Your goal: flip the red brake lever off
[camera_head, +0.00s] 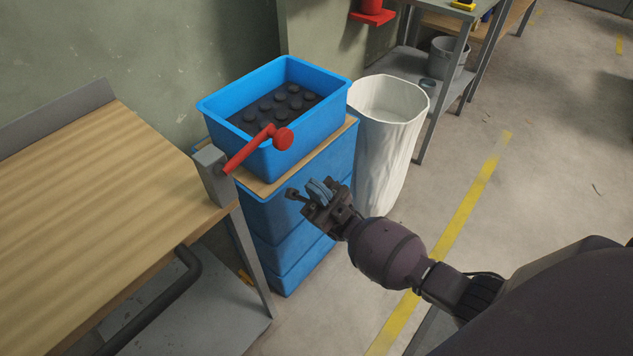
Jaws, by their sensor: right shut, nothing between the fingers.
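The red brake lever (252,150) is mounted on a grey bracket (213,172) at the right corner of the wooden workbench (98,190). Its arm slants up to the right and ends in a round red knob (283,139). My right gripper (305,192) is to the right of the lever and nearer to me, apart from it. Its fingers are shut and empty, pointing toward the upper left. My left gripper is not in view.
A blue bin (225,105) with dark round-topped parts stands on a board over stacked blue crates (290,235), close behind the lever. A white bin (385,140) stands to their right. A black handle bar (170,300) runs along the bench front. The floor at right is open.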

